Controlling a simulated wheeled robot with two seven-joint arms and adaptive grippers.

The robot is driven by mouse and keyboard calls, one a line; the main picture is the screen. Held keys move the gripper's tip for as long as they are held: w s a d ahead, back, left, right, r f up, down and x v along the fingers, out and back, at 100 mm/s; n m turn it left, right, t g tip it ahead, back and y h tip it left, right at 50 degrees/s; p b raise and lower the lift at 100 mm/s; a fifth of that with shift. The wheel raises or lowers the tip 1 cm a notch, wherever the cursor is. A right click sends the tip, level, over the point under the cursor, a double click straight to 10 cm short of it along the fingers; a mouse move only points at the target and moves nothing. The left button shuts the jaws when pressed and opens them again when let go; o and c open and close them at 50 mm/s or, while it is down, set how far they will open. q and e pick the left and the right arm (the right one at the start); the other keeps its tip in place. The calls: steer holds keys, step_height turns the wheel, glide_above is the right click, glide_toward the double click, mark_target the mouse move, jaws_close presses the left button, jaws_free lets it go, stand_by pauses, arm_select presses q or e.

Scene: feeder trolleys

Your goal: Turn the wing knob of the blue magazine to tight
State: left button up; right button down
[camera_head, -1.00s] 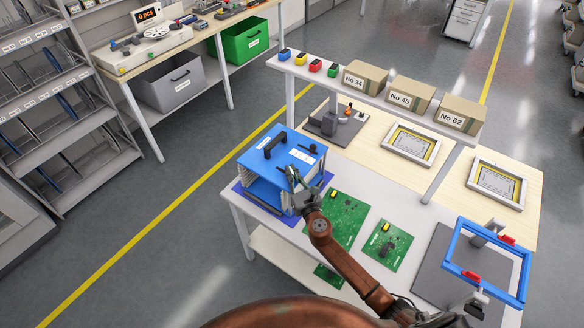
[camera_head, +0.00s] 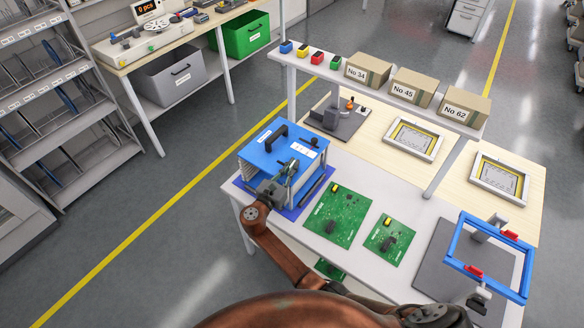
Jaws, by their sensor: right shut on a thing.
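The blue magazine (camera_head: 262,149) stands on a blue mat (camera_head: 318,196) at the left end of the white table. Its blue top carries a black handle (camera_head: 277,137), white labels and a small dark part (camera_head: 314,143) near the far right edge. My right gripper (camera_head: 291,166) is over the near right part of the top, with its arm coming from below. It is shut on the wing knob, which is mostly hidden by the fingers. The knob's exact angle cannot be told. My left gripper is not in view.
Two green circuit boards (camera_head: 337,215) (camera_head: 390,239) lie right of the magazine. A blue frame (camera_head: 451,245) with red clips stands on a grey plate at the right. A raised shelf (camera_head: 411,107) with boxes and coloured bins runs behind.

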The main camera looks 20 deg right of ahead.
mark_target(292, 164)
steer(key=shift+m+g+h+b, duration=0.4)
steer(key=shift+m+g+h, duration=0.2)
steer(key=shift+g, duration=0.2)
steer(key=c, duration=2.1)
jaws_free()
step_height(292, 164, up, 10)
